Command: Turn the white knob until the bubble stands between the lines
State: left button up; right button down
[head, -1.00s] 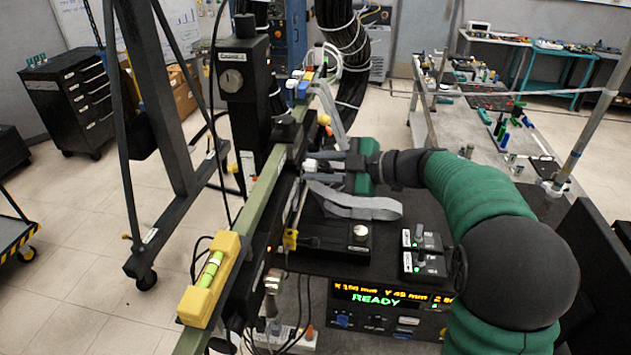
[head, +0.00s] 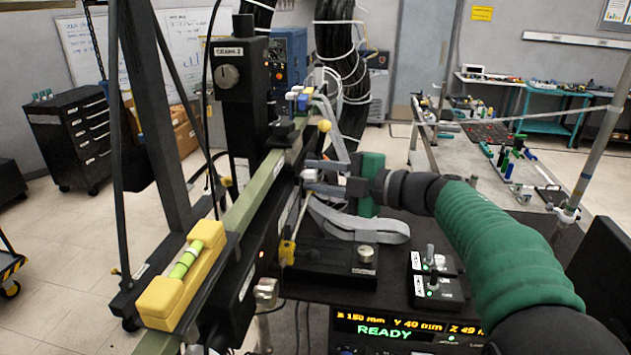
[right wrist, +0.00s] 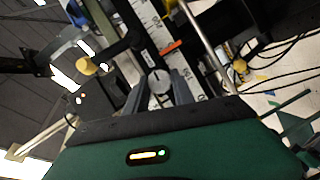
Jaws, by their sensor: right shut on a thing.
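The white knob (head: 309,175) sits on the side of the dark and olive rail. My right gripper (head: 314,176) reaches it from the right and is shut on it. In the right wrist view the white knob (right wrist: 160,83) shows between the two grey fingertips (right wrist: 160,95). The yellow spirit level (head: 160,300) lies along the near end of the rail. Its green vial (head: 186,262) faces up; the bubble's place between the lines is too small to tell. My left gripper is not in view.
A black box with a silver knob (head: 366,256) and two small switch boxes (head: 436,285) stand right of the rail. A grey ribbon cable (head: 365,229) loops below my right gripper. A display reading READY (head: 395,327) is in front. A dark post (head: 233,95) rises behind the rail.

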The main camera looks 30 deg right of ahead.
jog(key=shift+f, duration=0.15)
jog(key=c, duration=1.4)
grip_release()
jog(key=shift+o, duration=1.2)
jog(key=shift+d, duration=0.1)
jog(key=shift+o, duration=0.5)
jog(key=shift+d, duration=0.2)
jog(key=shift+s, duration=0.1)
jog(key=shift+s+d, duration=0.15)
jog(key=shift+s, duration=0.05)
jog(key=b+v, duration=0.3)
jog(key=v, duration=1.3)
jog(key=shift+s+d, duration=0.1)
jog(key=shift+s, duration=0.05)
